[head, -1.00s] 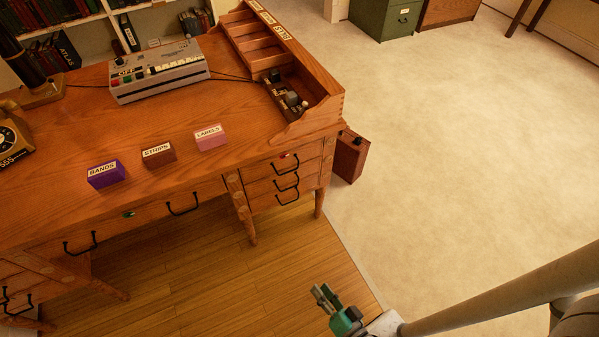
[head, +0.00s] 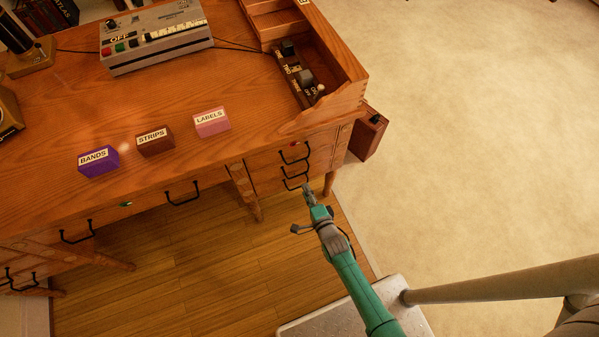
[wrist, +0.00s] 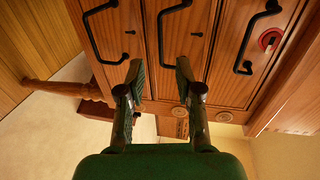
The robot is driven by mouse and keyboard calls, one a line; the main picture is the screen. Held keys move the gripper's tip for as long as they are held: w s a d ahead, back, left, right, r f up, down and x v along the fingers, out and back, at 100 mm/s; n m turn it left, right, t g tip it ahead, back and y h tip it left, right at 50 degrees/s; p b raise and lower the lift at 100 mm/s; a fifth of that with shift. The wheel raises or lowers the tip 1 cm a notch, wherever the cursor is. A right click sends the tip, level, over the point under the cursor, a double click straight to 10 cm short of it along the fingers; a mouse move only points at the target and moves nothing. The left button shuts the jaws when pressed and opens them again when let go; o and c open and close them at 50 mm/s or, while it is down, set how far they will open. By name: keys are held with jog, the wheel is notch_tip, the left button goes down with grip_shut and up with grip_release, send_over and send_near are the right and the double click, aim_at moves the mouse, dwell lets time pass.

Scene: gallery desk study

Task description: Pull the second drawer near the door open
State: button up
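The right pedestal of the wooden desk (head: 278,168) has three stacked drawers with black handles. In the wrist view the picture is turned, so they stand side by side. The top drawer has a red lock (wrist: 270,39); the middle drawer's handle (wrist: 161,38) lies ahead of the gap between my fingertips, and the lowest handle (wrist: 90,35) is on the left. All three drawers look shut. My gripper (wrist: 160,75) is open and empty, apart from the handles. In the head view my gripper (head: 307,188) is just in front of the pedestal and hides part of its lower front.
Purple BANDS (head: 98,160), brown STRIPS (head: 155,140) and pink LABELS (head: 211,122) boxes stand on the desktop, with a grey keyed machine (head: 156,40) behind. A dark red box (head: 368,135) stands beside the pedestal. The pale floor at right (head: 480,160) is clear.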

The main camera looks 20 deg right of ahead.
aim_at(298, 175)
jog(key=w, duration=0.2)
jog(key=w+f, duration=0.1)
jog(key=w, duration=0.5)
jog(key=shift+w+f, duration=0.25)
jog(key=shift+f, duration=0.1)
grip_shut()
